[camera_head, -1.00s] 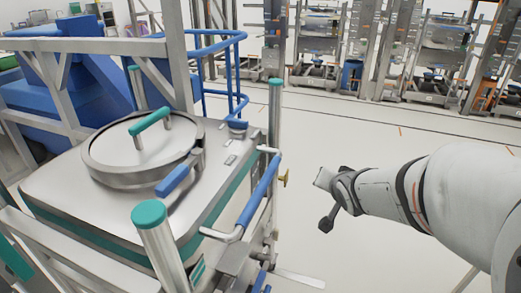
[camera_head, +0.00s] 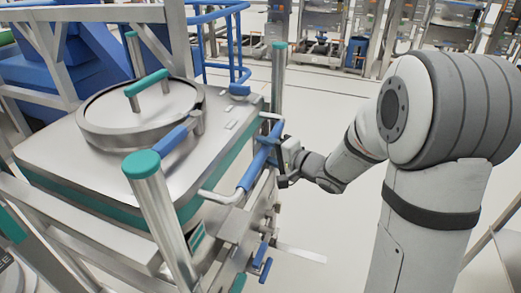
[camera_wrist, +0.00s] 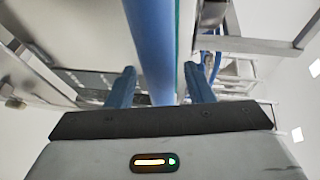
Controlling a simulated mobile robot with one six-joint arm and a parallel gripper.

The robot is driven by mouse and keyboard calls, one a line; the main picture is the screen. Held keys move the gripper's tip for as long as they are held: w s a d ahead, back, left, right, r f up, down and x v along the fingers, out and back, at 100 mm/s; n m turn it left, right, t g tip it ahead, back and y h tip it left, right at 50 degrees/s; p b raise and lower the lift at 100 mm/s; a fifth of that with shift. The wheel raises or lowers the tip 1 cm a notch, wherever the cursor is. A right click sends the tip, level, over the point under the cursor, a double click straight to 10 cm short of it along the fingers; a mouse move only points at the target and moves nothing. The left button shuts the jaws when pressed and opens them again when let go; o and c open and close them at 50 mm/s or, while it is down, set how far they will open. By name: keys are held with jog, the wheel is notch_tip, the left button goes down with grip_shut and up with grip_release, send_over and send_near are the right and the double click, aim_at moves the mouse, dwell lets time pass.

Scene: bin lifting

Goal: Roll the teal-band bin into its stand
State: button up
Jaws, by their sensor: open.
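The teal-band bin (camera_head: 70,134) is a steel box with a teal stripe, a round lid with a teal handle, and teal-capped corner posts. It fills the left of the head view. A blue bar handle (camera_head: 252,172) runs along its right side. My gripper (camera_head: 280,163) is at this handle, on its right. In the wrist view, the blue bar (camera_wrist: 150,45) runs between the two open fingers of my gripper (camera_wrist: 160,88). The fingers stand either side of the bar and are not closed on it. I cannot make out the stand for certain.
A steel frame (camera_head: 178,50) and blue machinery (camera_head: 85,62) stand behind the bin. Blue rails (camera_head: 240,45) rise at the back. Racks with equipment (camera_head: 322,30) line the far side. The pale floor (camera_head: 315,110) between is clear.

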jog(key=shift+x, duration=1.2)
grip_shut()
